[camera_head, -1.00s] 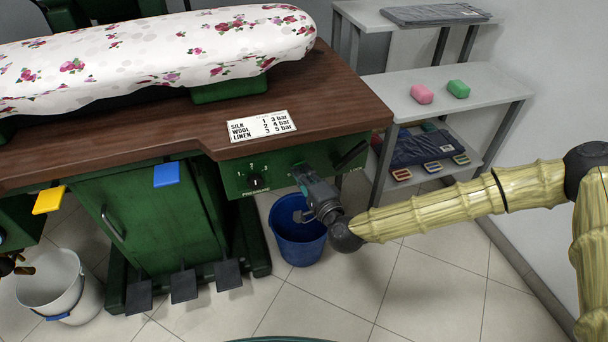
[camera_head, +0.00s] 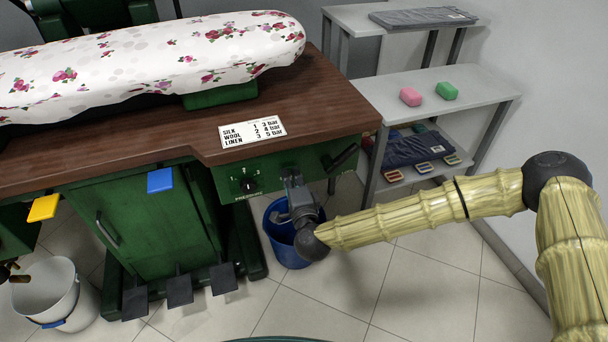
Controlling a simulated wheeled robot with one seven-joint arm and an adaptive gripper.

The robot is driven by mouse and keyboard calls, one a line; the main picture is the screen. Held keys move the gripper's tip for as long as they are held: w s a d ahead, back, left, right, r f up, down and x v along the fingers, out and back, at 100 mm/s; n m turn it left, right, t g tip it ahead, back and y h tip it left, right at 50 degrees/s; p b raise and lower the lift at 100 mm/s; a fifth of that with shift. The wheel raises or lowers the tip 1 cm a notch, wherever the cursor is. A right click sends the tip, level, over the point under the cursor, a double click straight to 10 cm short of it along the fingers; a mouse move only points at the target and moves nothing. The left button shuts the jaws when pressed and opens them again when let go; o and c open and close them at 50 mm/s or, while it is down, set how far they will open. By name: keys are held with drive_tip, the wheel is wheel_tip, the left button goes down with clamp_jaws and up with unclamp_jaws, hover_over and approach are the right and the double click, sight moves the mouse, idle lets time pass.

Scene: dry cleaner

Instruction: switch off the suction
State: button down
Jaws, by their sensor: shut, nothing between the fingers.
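The green control panel (camera_head: 270,178) sits under the wooden edge of the ironing table. It carries a black pressure knob (camera_head: 249,185) with a 1-2-3 scale. A black lever (camera_head: 344,157) sticks out at the panel's right end, tilted up to the right. No suction label is readable. My gripper (camera_head: 291,180) is shut and empty, its tip at the panel front between knob and lever, closer to the knob. It hides the panel part behind it; whether it touches is not clear.
A blue bucket (camera_head: 283,232) stands on the floor below my gripper. Three black pedals (camera_head: 180,290) stick out at the left. A white bucket (camera_head: 52,292) is far left. A grey shelf (camera_head: 478,92) with soaps stands right. Yellow (camera_head: 43,208) and blue (camera_head: 160,180) tabs hang at the table front.

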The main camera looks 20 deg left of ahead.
drive_tip(key=shift+w+a+r, duration=0.1)
drive_tip(key=shift+a+r, duration=0.25)
drive_tip(key=shift+r, duration=0.25)
drive_tip(key=shift+s+d+f, duration=0.1)
drive_tip(key=shift+s+f, duration=0.1)
drive_tip(key=shift+s, duration=0.15)
drive_tip(key=p+v, duration=0.1)
drive_tip(key=v, duration=1.3)
drive_tip(key=shift+w+d+f, duration=0.2)
drive_tip(key=shift+d+f, duration=0.05)
drive_tip(key=shift+f, duration=0.1)
